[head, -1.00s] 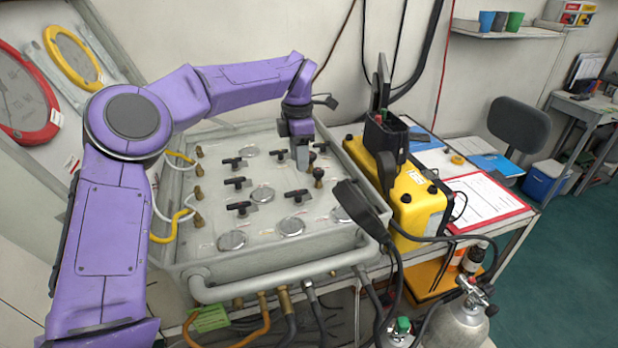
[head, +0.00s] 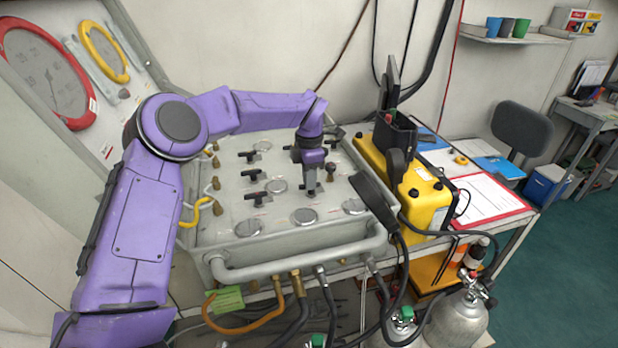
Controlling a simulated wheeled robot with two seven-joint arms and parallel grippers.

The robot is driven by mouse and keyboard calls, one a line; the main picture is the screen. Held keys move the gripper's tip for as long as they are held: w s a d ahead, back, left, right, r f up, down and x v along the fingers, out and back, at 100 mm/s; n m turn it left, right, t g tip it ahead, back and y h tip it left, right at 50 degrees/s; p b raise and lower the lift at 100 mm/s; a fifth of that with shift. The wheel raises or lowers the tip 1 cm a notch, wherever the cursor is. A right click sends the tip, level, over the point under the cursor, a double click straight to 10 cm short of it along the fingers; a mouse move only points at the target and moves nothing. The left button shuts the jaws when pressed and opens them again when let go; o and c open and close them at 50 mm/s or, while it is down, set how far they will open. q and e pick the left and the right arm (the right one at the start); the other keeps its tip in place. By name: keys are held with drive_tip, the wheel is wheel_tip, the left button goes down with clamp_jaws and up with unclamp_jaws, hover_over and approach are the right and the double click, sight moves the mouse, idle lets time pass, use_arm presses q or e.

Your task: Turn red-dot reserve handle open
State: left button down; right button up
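The air panel (head: 235,212) is a pale grey box with several black T-shaped handles and round gauges. Three handles stand in a left column, such as the front-left handle (head: 258,199). Another handle (head: 335,132) is at the back right. My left gripper (head: 311,188) points down at the front-right handle, close to or touching it, and mostly covers it. Whether its fingers are apart or closed on the handle is too small to tell. I cannot make out a red dot on any handle. My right gripper is out of view.
A black handset (head: 372,202) overhangs the panel's right edge, beside a yellow case (head: 420,196). A grey rail (head: 300,262) and hoses run along the front. Gas cylinders (head: 458,322) stand at lower right.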

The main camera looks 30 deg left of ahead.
use_arm(q)
drive_tip(key=shift+d, duration=0.1)
drive_tip(key=shift+f, duration=0.1)
drive_tip(key=shift+n+b, duration=0.3)
drive_tip(key=shift+n, duration=0.1)
drive_tip(key=shift+f+n+b, duration=0.1)
drive_tip(key=shift+n+b, duration=0.5)
drive_tip(key=shift+n, duration=0.4)
drive_tip(key=n+b, duration=0.3)
drive_tip(key=n, duration=0.3)
drive_tip(key=shift+d+b, duration=0.15)
drive_tip(key=shift+b, duration=0.15)
drive_tip(key=n+b, duration=0.3)
drive_tip(key=n, duration=0.2)
drive_tip(key=shift+n, duration=0.3)
drive_tip(key=shift+w+r+n+b, duration=0.1)
drive_tip(key=shift+r+n+b, duration=0.1)
drive_tip(key=shift+n+b, duration=1)
drive_tip(key=shift+r+n, duration=0.1)
drive_tip(key=shift+n, duration=0.3)
